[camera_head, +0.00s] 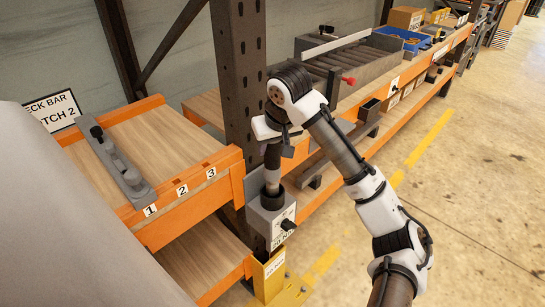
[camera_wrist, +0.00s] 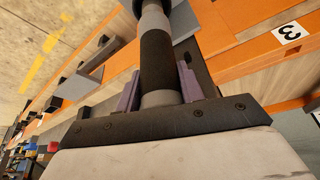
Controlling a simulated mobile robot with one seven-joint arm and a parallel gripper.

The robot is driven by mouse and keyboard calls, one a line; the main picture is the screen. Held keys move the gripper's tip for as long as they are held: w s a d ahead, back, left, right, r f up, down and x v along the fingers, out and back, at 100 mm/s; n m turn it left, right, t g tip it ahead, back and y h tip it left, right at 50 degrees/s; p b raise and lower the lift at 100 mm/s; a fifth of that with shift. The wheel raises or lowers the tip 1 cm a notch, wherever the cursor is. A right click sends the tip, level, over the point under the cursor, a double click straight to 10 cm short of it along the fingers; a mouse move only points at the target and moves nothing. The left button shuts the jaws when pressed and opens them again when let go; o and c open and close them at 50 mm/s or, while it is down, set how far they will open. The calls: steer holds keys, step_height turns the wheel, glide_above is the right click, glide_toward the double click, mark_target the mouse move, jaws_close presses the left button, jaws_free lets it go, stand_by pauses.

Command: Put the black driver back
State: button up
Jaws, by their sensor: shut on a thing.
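The driver (camera_head: 272,178) hangs roughly upright below my gripper (camera_head: 277,146) in the head view. In the wrist view, the driver (camera_wrist: 158,62) shows a black grip with grey ends, held between the two purple-grey fingers of my gripper (camera_wrist: 160,92). The gripper is shut on it near one end. The driver's lower end meets the top of a grey box holder (camera_head: 262,222) fixed at the rack post. I cannot tell how deep that end sits in the holder. The holder has a black knob and a label on its front.
The dark rack post (camera_head: 240,75) stands close behind my gripper. A grey roller tray (camera_head: 350,65) and a blue bin (camera_head: 402,40) are further right. Floor at right is clear.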

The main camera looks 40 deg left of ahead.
mark_target(273, 158)
steer(key=shift+f, duration=1.95)
steer(key=shift+f, duration=0.15)
steer(key=o, duration=1.2)
steer(key=shift+c, duration=0.2)
steer(key=v, duration=1.2)
